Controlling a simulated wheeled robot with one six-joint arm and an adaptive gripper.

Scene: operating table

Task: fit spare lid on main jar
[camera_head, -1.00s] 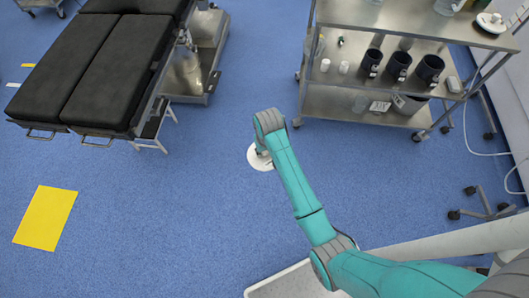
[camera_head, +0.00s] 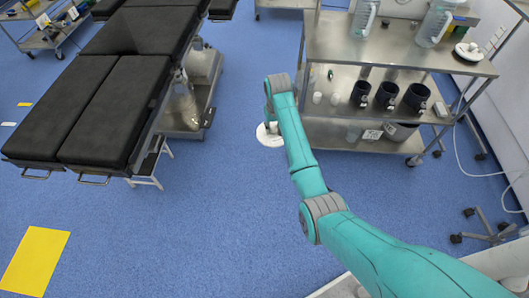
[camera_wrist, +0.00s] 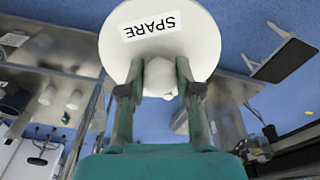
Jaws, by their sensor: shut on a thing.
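A round white lid (camera_wrist: 190,32) labelled SPARE is in my gripper (camera_wrist: 158,78). In the wrist view the two fingers are shut on its pale knob. In the head view the white lid (camera_head: 267,139) shows below my gripper (camera_head: 271,118), held over the blue floor, left of the steel trolley (camera_head: 395,45). Two clear jars (camera_head: 364,18) (camera_head: 435,24) stand on the trolley's top shelf; I cannot read which one is the main jar. A white round piece with a knob (camera_head: 467,51) lies at the top shelf's right end.
The trolley's middle shelf holds three dark cups (camera_head: 387,96) and small white containers (camera_head: 336,99). A black operating table (camera_head: 120,95) stands at the left. A wheeled stand base (camera_head: 490,228) is at the lower right. The blue floor between is clear.

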